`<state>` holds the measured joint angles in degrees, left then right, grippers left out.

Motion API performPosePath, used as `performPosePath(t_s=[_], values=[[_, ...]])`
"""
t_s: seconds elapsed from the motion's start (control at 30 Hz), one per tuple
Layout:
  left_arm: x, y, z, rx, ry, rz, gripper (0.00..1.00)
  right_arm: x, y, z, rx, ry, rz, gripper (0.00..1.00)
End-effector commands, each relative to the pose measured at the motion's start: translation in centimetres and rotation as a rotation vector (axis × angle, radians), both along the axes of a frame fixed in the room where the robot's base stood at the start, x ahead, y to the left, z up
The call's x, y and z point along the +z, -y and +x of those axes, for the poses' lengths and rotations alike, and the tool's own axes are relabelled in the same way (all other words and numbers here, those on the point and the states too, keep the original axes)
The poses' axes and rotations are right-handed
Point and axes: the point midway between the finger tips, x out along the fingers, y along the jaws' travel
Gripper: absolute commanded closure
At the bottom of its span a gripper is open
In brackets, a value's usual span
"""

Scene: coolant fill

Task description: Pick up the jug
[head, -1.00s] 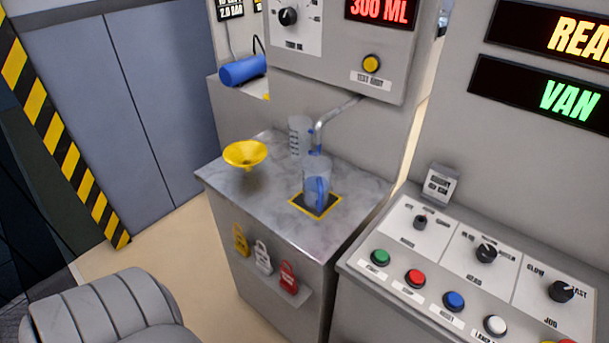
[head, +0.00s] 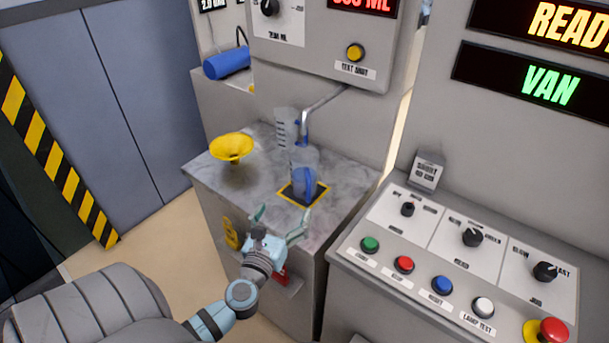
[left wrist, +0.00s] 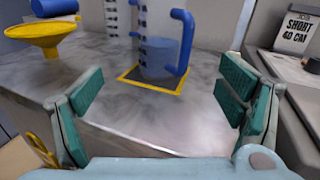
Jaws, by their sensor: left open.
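The jug (head: 304,168) is clear, with bluish liquid and a blue handle. It stands upright on a black mat with a yellow border (head: 318,193), under the metal spout (head: 318,103). It also shows in the left wrist view (left wrist: 154,58), its handle (left wrist: 183,45) on the right side. My left gripper (head: 280,222) is open and empty at the front edge of the metal counter. In the left wrist view its teal finger pads (left wrist: 158,105) are spread wide, with the jug ahead and between them, apart from both. My right gripper is not in view.
A yellow funnel (head: 231,147) is to the left on the counter (head: 345,180). A button console (head: 455,250) stands to the right. Padlock-like tags hang on the counter front. The counter before the mat is clear.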

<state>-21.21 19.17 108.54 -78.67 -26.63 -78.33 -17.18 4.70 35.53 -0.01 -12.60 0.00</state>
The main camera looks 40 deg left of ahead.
Motion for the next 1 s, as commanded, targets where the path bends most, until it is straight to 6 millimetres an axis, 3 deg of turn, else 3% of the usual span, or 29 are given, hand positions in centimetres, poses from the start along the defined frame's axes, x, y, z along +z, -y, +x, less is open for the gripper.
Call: performPosePath(t_s=[0.3,0.7,0.93,1.0], values=[[0.1,-2.2,7.2,-0.022,-0.014,0.063,0.12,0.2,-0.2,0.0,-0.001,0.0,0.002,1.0],[-0.5,-4.8,13.0,-0.02,-0.014,0.058,0.12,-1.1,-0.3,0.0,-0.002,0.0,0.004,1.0],[-0.3,-4.9,13.5,-0.021,-0.015,0.057,0.12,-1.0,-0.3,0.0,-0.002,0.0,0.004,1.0],[-0.3,-4.9,13.4,-0.021,-0.015,0.057,0.22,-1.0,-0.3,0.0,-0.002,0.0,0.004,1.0]])
